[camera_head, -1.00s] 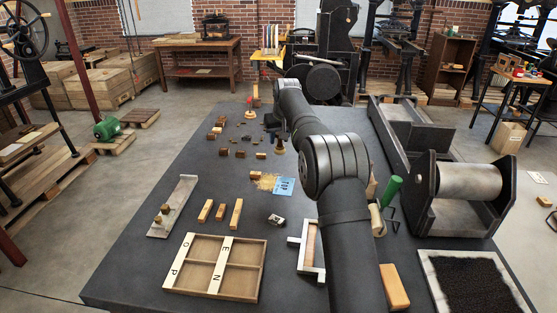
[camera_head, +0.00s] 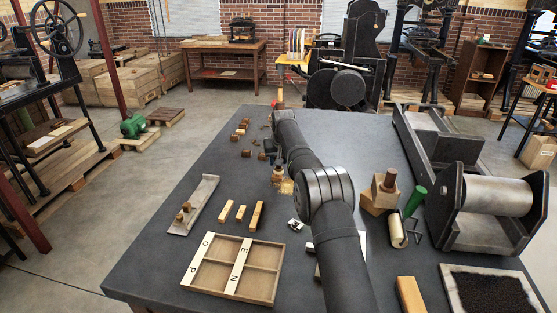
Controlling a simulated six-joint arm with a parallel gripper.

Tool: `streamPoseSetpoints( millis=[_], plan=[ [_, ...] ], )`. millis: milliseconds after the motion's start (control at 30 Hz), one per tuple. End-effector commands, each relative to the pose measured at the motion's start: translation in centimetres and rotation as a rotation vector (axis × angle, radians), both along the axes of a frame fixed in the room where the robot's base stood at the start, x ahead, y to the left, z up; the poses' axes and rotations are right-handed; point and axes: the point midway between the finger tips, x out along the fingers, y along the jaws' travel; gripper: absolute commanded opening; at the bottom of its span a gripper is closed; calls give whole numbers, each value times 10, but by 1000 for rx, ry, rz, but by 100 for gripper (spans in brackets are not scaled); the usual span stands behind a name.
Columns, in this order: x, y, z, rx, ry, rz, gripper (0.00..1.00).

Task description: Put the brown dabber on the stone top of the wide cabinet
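The broad dark grey top (camera_head: 190,235) fills the middle of the view and looks like the stone top of the wide cabinet; the cabinet's body is mostly out of sight.
A divided wooden tray (camera_head: 275,300) with letters lies in front. A wooden block with a brown upright handle (camera_head: 388,183), a green-handled tool (camera_head: 414,200) and a large roller press (camera_head: 490,195) stand right of my arm. Small brown blocks (camera_head: 240,132) lie farther back.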

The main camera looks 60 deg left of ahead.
Motion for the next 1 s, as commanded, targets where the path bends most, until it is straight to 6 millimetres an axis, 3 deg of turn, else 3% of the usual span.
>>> streamPoseSetpoints(
  millis=[267,300,400,767,1000],
  plan=[
    [0,0,-2,1,0,0,10],
    [0,0,-2,1,0,0,39],
    [0,0,-2,1,0,0,57],
    [0,0,3,2,-1,0,57],
    [-5,-12,35,3,-1,0,57]
  ],
)
